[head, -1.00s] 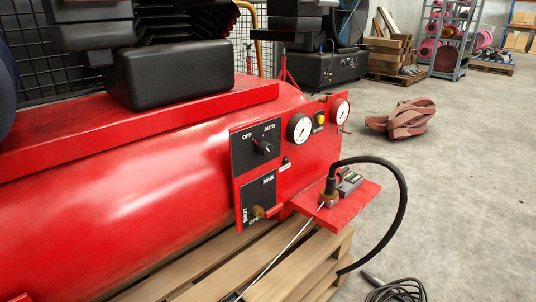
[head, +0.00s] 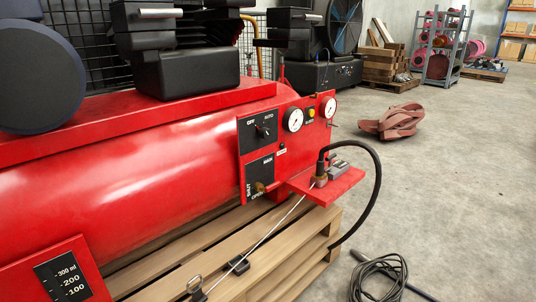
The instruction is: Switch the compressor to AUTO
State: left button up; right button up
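The selector switch (head: 263,131) is a small black knob on a dark plate marked OFF at left and AUTO at right. The plate is on the red compressor (head: 160,170). The knob seems turned toward OFF, but it is small and hard to read. Neither visibly holds anything. Finger gaps cannot be made out.
Below the switch is a MAIN valve plate (head: 260,175) with a brass knob. Two gauges (head: 293,119) are to its right. A red shelf (head: 335,183) juts out with a black hose (head: 379,190). A wooden pallet (head: 240,265) lies under the compressor. Open floor is at right.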

aim_at(265, 133)
jog(key=u, duration=0.7)
jog(key=k, duration=0.25)
jog(key=z, duration=2.3)
jog(key=i, duration=1.5)
jog(key=u, duration=0.85)
jog(key=i, duration=1.05)
jog(key=u, duration=1.2)
